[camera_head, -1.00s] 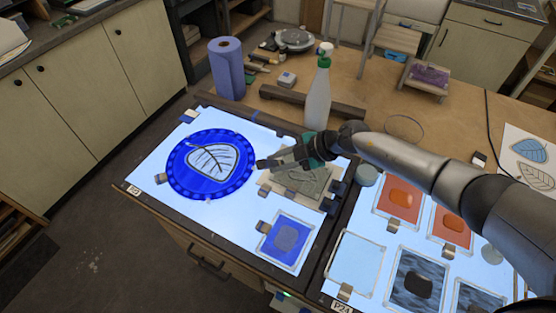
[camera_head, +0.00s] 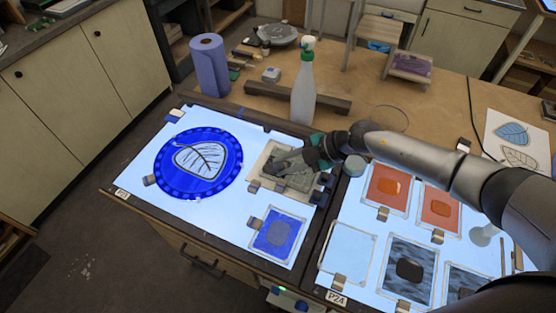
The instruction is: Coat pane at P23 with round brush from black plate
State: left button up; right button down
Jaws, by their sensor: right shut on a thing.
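My right gripper (camera_head: 279,166) is over a grey-beige pane (camera_head: 271,184) on the left light table (camera_head: 222,223). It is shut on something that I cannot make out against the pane. I cannot tell whether it touches the pane. A label at the table's front left corner is too small to read surely. A blue round plate (camera_head: 164,178) with a pale leaf pane (camera_head: 200,158) lies to the left, apart from the gripper. I cannot pick out a round brush or a black plate. My left gripper is not in view.
A blue pane (camera_head: 265,246) lies in front. The right light table, labelled P24 (camera_head: 337,298), bears a clear pane (camera_head: 347,252), orange panes (camera_head: 389,187) and dark panes (camera_head: 408,270). A spray bottle (camera_head: 304,95) and a blue roll (camera_head: 209,68) stand behind.

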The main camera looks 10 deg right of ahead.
jog(key=shift+s+d, duration=2.15)
jog(key=shift+d, duration=0.7)
jog(key=w+d+b, duration=0.1)
jog(key=w, duration=0.1)
jog(key=w+d+r+b, duration=0.1)
jog(key=w+d+b, duration=0.1)
jog(key=shift+r, duration=0.1)
jog(key=shift+a+p, duration=0.1)
jog(key=shift+p, duration=0.2)
jog(key=shift+f, duration=0.35)
jog(key=shift+f, duration=0.25)
